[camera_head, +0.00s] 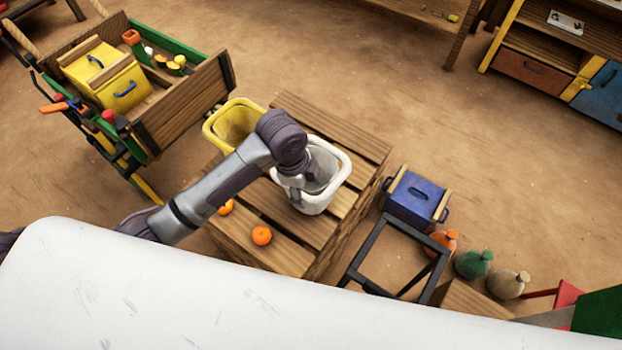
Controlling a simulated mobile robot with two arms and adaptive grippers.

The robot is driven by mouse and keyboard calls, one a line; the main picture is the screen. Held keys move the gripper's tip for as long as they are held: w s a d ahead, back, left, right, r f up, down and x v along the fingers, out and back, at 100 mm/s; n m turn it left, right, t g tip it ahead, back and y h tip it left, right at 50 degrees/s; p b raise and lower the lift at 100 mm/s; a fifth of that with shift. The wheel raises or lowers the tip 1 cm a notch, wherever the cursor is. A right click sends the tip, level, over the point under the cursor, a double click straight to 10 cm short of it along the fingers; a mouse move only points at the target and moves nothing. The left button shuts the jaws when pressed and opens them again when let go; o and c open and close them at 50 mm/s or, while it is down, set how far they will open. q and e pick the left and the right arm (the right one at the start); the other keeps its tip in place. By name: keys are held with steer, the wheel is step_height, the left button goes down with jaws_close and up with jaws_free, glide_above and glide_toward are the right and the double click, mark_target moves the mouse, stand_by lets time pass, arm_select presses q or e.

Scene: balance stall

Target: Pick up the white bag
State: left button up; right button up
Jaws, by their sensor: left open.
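A pale beige sack (508,284), the nearest thing to a white bag in view, stands on the ground at the lower right. A green sack (474,264) and an orange sack (441,242) stand in a row to its left. My left gripper (303,187) points down at the white bin (337,196) on the wooden crate, well to the left of the sacks. It is open; its fingertips are partly hidden against the bin, and I cannot tell whether they touch it. My right gripper is not in view.
A blue box (415,199) and a dark frame (362,251) lie between crate and sacks. A loaded cart (186,107) stands upper left. Open ground lies beyond the sacks.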

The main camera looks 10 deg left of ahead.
arm_select(q)
steer(key=w+a+r+m+y, duration=0.2)
steer(key=w+a+r+m, duration=0.1)
steer(key=w+r+m, duration=0.1)
steer(key=shift+g, duration=0.4)
step_height(320, 180, down, 8)
steer(key=shift+a, duration=0.15)
steer(key=shift+w+a+f+p, duration=0.1)
steer(key=shift+a+f+p, duration=0.1)
steer(key=shift+f, duration=0.7)
steer(key=shift+s+a+f+p, duration=0.1)
steer(key=shift+f+p, duration=0.05)
steer(key=shift+f, duration=0.7)
steer(key=shift+w+a+f+p, duration=0.1)
steer(key=shift+f+p, duration=0.1)
steer(key=shift+f, duration=0.7)
jaws_close()
